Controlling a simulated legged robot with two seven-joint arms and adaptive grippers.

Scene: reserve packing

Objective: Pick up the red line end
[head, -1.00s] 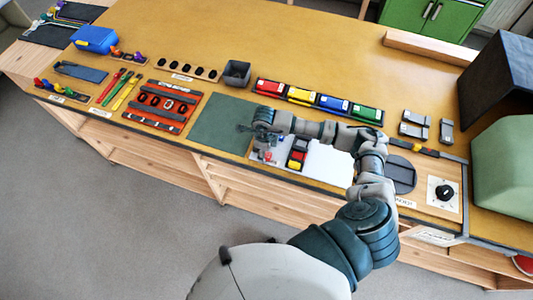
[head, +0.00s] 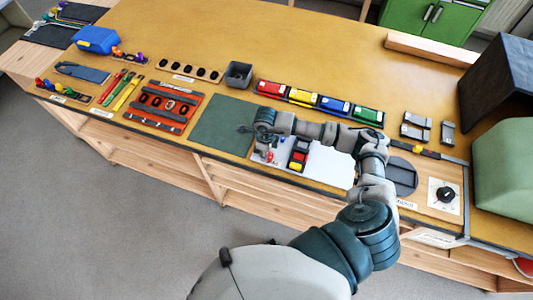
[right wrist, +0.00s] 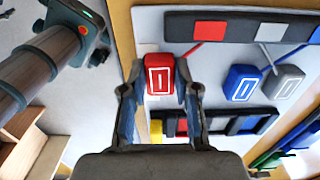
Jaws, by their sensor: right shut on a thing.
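The red line end (right wrist: 160,74), a small red block with a white rectangle mark, sits between the two fingers of my right gripper (right wrist: 160,95). The gripper is shut on it. A thin red line runs from it toward a dark bar (right wrist: 240,27) with red, grey and blue squares. In the head view my right gripper (head: 264,146) is low over the white board (head: 328,164), and its wrist hides part of the board. I cannot tell whether the line end touches the board. My left gripper is not in view.
A blue line end (right wrist: 242,82) and a grey one (right wrist: 283,82) lie to the right. A dark strip with coloured blocks (right wrist: 225,122) is close by the fingers. A green mat (head: 222,126) lies left of the board, and a rack of coloured boxes (head: 318,102) stands behind.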

